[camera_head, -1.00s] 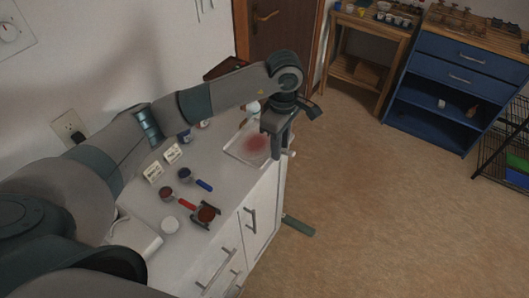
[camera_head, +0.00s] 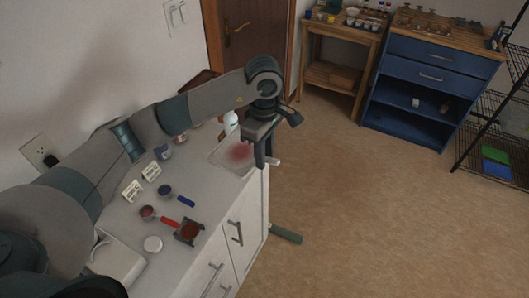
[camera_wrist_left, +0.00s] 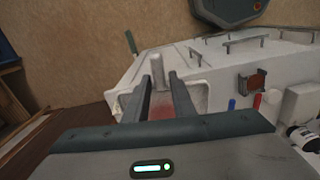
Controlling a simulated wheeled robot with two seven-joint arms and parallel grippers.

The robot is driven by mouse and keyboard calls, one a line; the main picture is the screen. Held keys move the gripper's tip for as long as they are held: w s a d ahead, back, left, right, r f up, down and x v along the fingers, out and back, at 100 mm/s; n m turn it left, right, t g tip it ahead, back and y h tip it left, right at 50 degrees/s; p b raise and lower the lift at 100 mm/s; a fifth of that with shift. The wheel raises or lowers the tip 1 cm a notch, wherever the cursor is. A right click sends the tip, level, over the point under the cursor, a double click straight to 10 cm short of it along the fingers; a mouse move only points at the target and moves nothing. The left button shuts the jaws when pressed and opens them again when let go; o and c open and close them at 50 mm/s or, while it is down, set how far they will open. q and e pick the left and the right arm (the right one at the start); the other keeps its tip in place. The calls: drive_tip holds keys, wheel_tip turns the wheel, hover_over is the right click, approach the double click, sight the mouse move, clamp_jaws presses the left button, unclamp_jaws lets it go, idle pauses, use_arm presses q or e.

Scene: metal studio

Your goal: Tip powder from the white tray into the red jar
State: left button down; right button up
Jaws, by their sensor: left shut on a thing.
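The white tray (camera_head: 221,150) lies on the counter near its far right corner, with a patch of red powder (camera_head: 240,152) on it. My left gripper (camera_head: 266,160) points down at the tray's right side and is shut, apparently on the tray's edge or handle; the contact is hard to see. In the left wrist view the fingers (camera_wrist_left: 168,88) reach over the tray (camera_wrist_left: 122,101), with red between them. My right gripper is not in view.
On the counter are a blue-handled scoop (camera_head: 186,201), a red-handled scoop (camera_head: 168,221), a dark square holder (camera_head: 190,233), a round white lid (camera_head: 153,244) and two cards (camera_head: 132,190). A blue cabinet (camera_head: 425,85) stands beyond open floor.

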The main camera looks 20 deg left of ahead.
sight(239, 177)
use_arm(q)
drive_tip(key=shift+s+a+r+m, duration=0.1)
drive_tip(key=shift+s+r+m, duration=0.15)
drive_tip(key=shift+m, duration=0.35)
drive_tip(key=shift+s+a+r+m+b, duration=0.35)
drive_tip(key=shift+s+m, duration=1.35)
drive_tip(key=shift+m, duration=0.65)
drive_tip(key=shift+s+a+r+m+b, duration=0.2)
drive_tip(key=shift+s+a+r+m, duration=0.25)
drive_tip(key=shift+s+m, duration=1.65)
drive_tip(key=shift+s+a+r+m+b, duration=0.4)
drive_tip(key=shift+s+m, duration=0.95)
drive_tip(key=shift+m, duration=1.3)
